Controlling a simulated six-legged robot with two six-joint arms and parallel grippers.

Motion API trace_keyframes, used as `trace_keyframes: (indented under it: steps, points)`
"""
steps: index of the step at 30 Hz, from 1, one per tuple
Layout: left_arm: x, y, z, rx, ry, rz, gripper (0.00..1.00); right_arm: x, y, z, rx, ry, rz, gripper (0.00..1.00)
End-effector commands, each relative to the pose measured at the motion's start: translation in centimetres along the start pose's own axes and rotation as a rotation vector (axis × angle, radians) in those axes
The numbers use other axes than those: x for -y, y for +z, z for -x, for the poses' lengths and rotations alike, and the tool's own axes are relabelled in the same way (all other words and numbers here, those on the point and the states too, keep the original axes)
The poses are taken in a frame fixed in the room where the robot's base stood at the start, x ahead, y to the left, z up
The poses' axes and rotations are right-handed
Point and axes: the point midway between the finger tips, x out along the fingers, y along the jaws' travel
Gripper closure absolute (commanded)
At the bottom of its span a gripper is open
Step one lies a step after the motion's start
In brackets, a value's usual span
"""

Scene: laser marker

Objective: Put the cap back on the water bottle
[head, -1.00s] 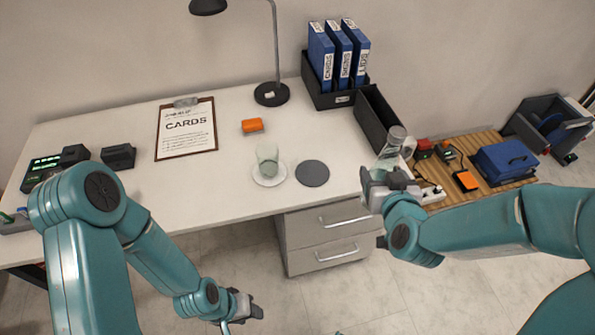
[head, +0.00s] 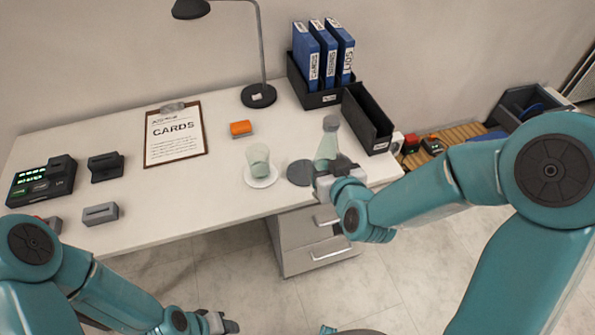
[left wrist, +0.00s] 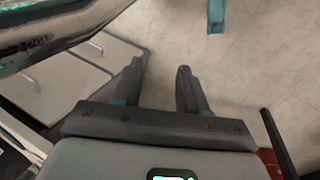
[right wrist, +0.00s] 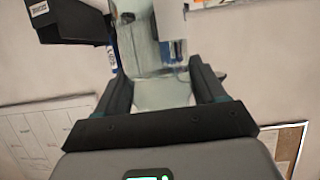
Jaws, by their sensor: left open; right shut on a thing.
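The clear, pale green water bottle (head: 326,150) is upright in my right gripper (head: 335,170), over the desk's right front part. The right gripper is shut on its lower part. The bottle also shows between the fingers in the right wrist view (right wrist: 162,92). No separate loose cap can be made out. My left gripper (head: 230,324) is low, in front of the desk, with open, empty fingers in the left wrist view (left wrist: 158,85).
A glass (head: 259,158) stands on a white saucer (head: 264,182), left of a dark round coaster (head: 299,172). An empty black bin (head: 368,115) and a binder holder (head: 318,97) stand behind the bottle.

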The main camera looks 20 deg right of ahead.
Motion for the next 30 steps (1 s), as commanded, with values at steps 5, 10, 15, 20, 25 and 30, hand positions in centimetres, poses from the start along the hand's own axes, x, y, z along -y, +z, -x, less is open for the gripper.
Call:
trace_keyframes:
  steps: [5,10,15,20,25,30]
  points:
    - [0.0,0.0,0.0,0.0,0.0,0.0,0.57,-0.2,-0.1,0.1,-0.004,0.004,-0.001,1.0]
    - [0.0,0.0,0.0,0.0,0.0,0.0,0.38,-0.5,-1.1,-1.0,-0.008,0.013,-0.005,1.0]
    - [0.0,0.0,-0.1,0.0,0.0,0.0,0.38,-1.0,-5.7,-5.1,-0.015,0.033,-0.015,1.0]
    - [0.1,0.0,-0.2,0.0,0.0,0.0,0.38,-0.4,-11.1,-8.2,-0.012,0.015,-0.008,1.0]
    - [0.1,0.0,-0.2,0.0,0.0,0.0,0.38,0.4,-14.8,-9.4,-0.008,-0.019,0.009,1.0]
    - [0.1,0.0,-0.2,0.0,0.0,0.0,0.38,0.6,-15.6,-9.6,-0.004,-0.028,0.014,1.0]
